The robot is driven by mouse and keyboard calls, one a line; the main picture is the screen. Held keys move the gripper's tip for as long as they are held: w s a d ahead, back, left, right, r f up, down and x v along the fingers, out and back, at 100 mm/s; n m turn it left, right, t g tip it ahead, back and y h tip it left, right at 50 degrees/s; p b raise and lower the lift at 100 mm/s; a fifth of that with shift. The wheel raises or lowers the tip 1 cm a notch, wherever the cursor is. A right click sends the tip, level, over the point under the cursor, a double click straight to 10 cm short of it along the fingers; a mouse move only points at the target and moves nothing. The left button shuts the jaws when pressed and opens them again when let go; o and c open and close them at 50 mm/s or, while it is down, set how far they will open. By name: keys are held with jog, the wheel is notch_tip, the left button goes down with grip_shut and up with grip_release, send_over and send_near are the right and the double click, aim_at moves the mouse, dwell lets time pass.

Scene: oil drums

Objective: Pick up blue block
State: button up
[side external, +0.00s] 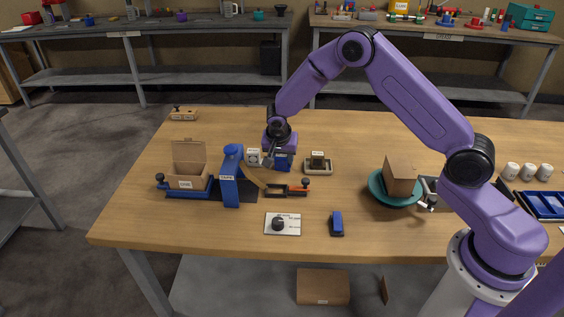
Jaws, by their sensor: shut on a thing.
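My gripper (271,157) reaches down over the left-middle part of the wooden table, behind the blue tape stand. It is shut on a blue block (285,163), which shows just under my purple wrist. The fingers partly hide the block, and I cannot tell whether it touches the table.
An open carton (188,168) is at left. A teal bowl (379,190) holds a brown box (400,178). The table's back middle is clear.

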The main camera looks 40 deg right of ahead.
jog(key=shift+r, duration=0.85)
jog(key=s+r, duration=1.1)
jog(key=s, duration=0.3)
jog(key=shift+n, duration=0.6)
jog(key=shift+w+a+f, duration=1.25)
jog(key=shift+a+f, duration=0.15)
jog(key=shift+f, duration=0.35)
jog(key=shift+w+a+f, duration=1.2)
jog(key=shift+a+f, duration=0.25)
jog(key=shift+f, duration=0.25)
jog(key=shift+w+a+f, duration=1.25)
jog(key=shift+a+f, duration=0.15)
jog(key=shift+f, duration=0.35)
jog(key=shift+f, duration=1.1)
